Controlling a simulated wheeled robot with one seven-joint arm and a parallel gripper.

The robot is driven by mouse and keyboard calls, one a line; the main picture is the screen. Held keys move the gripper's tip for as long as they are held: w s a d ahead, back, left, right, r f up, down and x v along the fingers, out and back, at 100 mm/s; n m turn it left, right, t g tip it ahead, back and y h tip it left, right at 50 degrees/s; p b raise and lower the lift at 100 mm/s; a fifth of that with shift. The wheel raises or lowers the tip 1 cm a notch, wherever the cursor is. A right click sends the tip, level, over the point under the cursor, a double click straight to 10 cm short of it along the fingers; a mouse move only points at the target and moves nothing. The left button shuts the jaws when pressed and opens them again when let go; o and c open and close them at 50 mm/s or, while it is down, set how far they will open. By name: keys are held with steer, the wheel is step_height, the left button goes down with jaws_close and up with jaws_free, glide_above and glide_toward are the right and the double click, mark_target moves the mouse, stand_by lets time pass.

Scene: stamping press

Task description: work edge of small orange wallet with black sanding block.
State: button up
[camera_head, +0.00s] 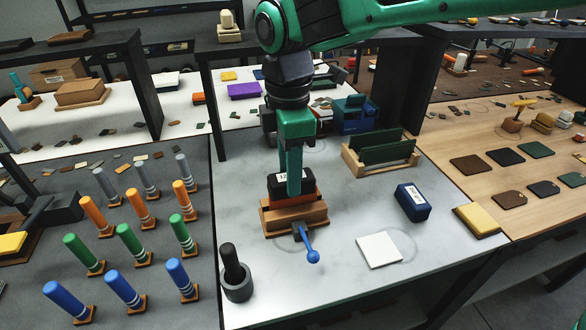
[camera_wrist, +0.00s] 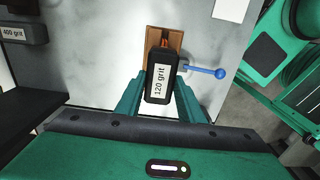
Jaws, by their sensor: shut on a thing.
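My gripper (camera_head: 293,172) is shut on the black sanding block (camera_head: 283,187), whose white label reads "120 grit" in the wrist view (camera_wrist: 158,83). The small orange wallet (camera_head: 306,198) sits upright in a wooden clamp (camera_head: 285,219) with a blue ball-ended lever (camera_head: 309,246). In the head view the block is right at the wallet's upper edge. In the wrist view only a sliver of the wallet (camera_wrist: 165,43) shows past the block. I cannot tell whether block and wallet touch.
A dark pot with a pestle (camera_head: 237,283) stands front left. A white pad (camera_head: 380,251), a blue labelled block (camera_head: 412,202) and a wooden rack with green sheets (camera_head: 380,157) are on the right. Several coloured cylinders stand on the left table. Bare marble lies around the clamp.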

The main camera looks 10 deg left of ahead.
mark_target(273, 179)
steer(key=shift+s+a, duration=0.35)
steer(key=shift+a, duration=0.4)
steer(key=shift+s+a, duration=0.3)
steer(key=shift+a, duration=0.45)
steer(key=shift+r, duration=2.5)
steer(key=shift+d, duration=0.1)
